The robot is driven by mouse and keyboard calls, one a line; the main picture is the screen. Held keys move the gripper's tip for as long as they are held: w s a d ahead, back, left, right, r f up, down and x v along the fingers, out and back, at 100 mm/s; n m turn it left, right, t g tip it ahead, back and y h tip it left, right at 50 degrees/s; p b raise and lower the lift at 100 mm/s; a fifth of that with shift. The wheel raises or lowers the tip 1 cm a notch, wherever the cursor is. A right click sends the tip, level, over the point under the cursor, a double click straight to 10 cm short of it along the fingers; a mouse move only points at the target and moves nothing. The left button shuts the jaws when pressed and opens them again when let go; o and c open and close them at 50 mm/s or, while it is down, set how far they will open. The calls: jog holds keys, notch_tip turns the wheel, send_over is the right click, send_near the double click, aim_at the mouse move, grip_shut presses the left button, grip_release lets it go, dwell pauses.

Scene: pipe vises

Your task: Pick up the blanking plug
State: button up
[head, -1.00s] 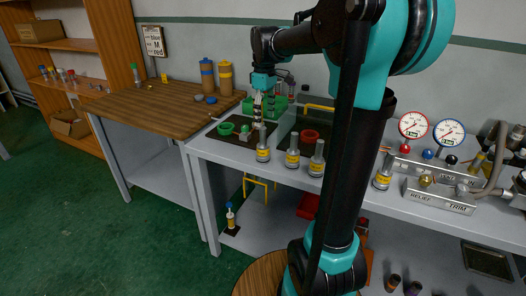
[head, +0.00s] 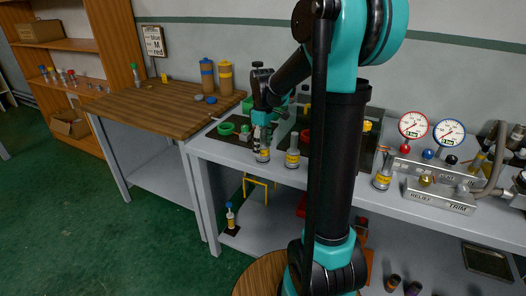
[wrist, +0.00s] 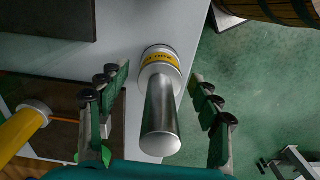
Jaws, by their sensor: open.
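A silver cylinder with a yellow lettered band (head: 263,156) stands upright near the front edge of the grey bench, below my gripper (head: 262,140). It may be the blanking plug, but the label is too small to confirm. In the wrist view the cylinder (wrist: 160,115) lies between the two green-padded fingers of my gripper (wrist: 161,75), with a visible gap on both sides. My gripper is open and empty. A similar cylinder with a yellow band (head: 292,158) stands just right of it, and another (head: 382,179) stands right of my arm.
A green ring (head: 226,128) and a small green piece (head: 244,132) lie on a dark mat left of my gripper. The gauges (head: 413,126) and valve block (head: 440,195) are at right. The wooden table (head: 160,105) has free room.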

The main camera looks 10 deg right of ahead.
jog(key=shift+f, duration=0.1)
jog(key=c, duration=1.5)
grip_shut()
